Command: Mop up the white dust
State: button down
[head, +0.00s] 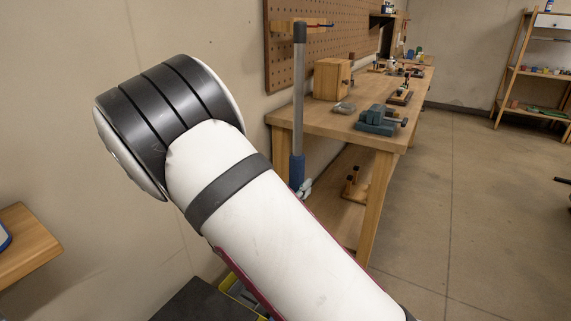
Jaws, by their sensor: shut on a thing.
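A long-handled tool (299,100), which looks like a mop, stands close to upright left of the workbench. It has a dark grey top end, a grey shaft and a blue lower sleeve. A small pale fitting shows below the sleeve, and the rest is hidden behind my arm. My white and black arm crosses the middle of the head view and runs out at the bottom right. My gripper is not visible, so its hold cannot be seen here. No white dust shows in this view.
A wooden workbench (340,122) with a teal vise (377,121) and a wooden box (331,78) stands along the pegboard wall (350,40). A yellow-edged item (236,288) shows partly behind my arm. A wooden surface (24,240) is at left. The floor at right is open.

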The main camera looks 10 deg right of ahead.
jog(key=s+f, duration=0.1)
jog(key=s, duration=1.3)
jog(key=shift+a+f+m+g+h, duration=0.15)
jog(key=shift+f+m+g+h, duration=0.15)
jog(key=shift+f, duration=0.05)
